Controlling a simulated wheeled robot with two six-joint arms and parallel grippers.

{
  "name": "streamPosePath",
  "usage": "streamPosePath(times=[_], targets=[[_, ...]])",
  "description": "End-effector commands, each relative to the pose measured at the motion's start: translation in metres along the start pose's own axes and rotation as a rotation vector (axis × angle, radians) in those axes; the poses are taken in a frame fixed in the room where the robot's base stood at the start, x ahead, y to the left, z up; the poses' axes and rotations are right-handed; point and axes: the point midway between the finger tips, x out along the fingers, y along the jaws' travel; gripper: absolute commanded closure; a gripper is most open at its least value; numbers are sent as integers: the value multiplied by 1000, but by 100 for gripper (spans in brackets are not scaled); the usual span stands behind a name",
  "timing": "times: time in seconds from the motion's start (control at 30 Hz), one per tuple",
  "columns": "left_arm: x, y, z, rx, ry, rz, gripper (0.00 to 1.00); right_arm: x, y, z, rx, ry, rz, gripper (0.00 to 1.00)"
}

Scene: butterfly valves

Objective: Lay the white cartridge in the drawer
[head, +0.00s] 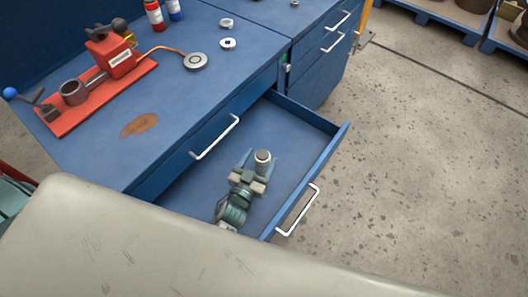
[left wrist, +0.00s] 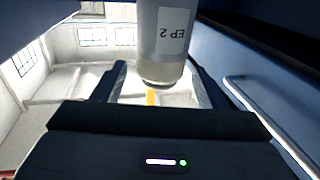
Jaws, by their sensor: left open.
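The white cartridge (head: 263,157) shows its round end in the head view, inside the outline of the open drawer (head: 302,128). My left gripper (head: 261,164) is open, with one finger on each side of the cartridge. I cannot tell whether the cartridge touches the drawer floor. My right gripper is not in view.
The blue bench (head: 180,95) holds a red fixture (head: 110,55), a round grey disc (head: 196,61) on a cable, small rings (head: 228,43) and bottles (head: 154,15). The drawer's white front handle (head: 297,211) is at the right. Bare drawer floor surrounds the gripper.

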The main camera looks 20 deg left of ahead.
Motion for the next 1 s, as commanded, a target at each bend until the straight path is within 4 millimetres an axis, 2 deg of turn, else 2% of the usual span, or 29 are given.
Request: streamPosePath(times=[0.03,0.2,0.4,0.6,1.0], targets=[[-14,0,2,0,-3,0,34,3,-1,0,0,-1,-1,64],[-48,0,3,-1,-3,0,34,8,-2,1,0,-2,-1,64],[-75,0,2,-1,-1,0,34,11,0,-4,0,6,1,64],[-83,0,0,-1,1,0,34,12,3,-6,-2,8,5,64],[-83,0,0,-1,1,0,34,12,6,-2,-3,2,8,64]])
